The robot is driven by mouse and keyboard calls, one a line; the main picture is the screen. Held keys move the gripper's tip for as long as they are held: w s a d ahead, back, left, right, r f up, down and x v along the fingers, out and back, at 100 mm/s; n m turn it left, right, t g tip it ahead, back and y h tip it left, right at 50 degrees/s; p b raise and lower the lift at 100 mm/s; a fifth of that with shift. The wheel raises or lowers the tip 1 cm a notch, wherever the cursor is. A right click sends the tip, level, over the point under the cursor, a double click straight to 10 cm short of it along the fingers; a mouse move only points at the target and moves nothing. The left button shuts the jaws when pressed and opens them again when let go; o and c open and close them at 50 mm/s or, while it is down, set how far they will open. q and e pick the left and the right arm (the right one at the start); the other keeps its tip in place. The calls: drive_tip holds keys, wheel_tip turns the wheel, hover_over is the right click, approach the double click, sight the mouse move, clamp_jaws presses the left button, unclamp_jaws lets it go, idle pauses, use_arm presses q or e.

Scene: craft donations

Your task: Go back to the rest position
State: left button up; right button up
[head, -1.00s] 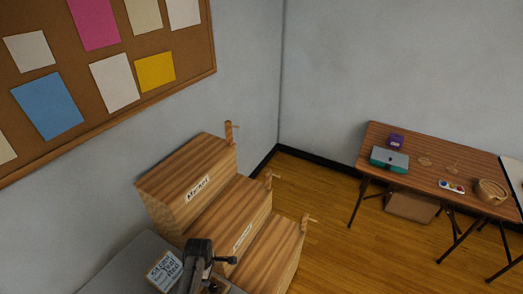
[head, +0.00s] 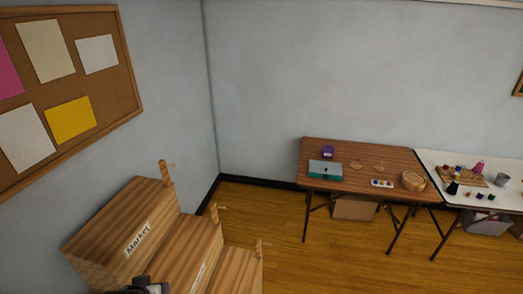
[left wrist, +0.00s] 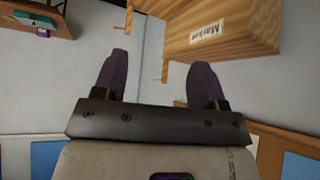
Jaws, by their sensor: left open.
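My left gripper (left wrist: 160,80) shows in the left wrist view with its two dark fingers spread apart and nothing between them. Beyond the fingers are the wall and the wooden stepped stand (left wrist: 225,30) with a "Market" label. In the head view, a dark part of my left arm shows at the bottom edge, in front of the wooden stepped stand (head: 130,225); the fingers cannot be made out there. My right gripper is in neither view.
A brown folding table (head: 400,160) by the back wall holds a teal box (head: 325,170), a purple box (head: 327,152) and a round basket (head: 413,180). A white table (head: 440,158) stands to its right. A cork board (head: 120,75) hangs at left. The wooden floor (head: 320,260) in front is clear.

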use_arm(q)
drive_tip(key=s+d+m+h, duration=0.1)
drive_tip(key=s+d+m, duration=0.35)
drive_tip(key=s, duration=0.95)
drive_tip(key=s+d+f+g, duration=0.2)
drive_tip(key=s+f, duration=0.3)
drive_tip(key=s, duration=0.3)
drive_tip(key=s+d+f+g, duration=0.1)
drive_tip(key=s+f+g, duration=0.1)
drive_tip(key=s+f, duration=0.55)
wheel_tip(320, 180, up, 14)
drive_tip(key=s+n+p, duration=0.1)
drive_tip(key=p, duration=1.1)
drive_tip(key=shift+s+r+p, duration=0.15)
drive_tip(key=shift+s+p, duration=0.2)
drive_tip(key=shift+p, duration=0.05)
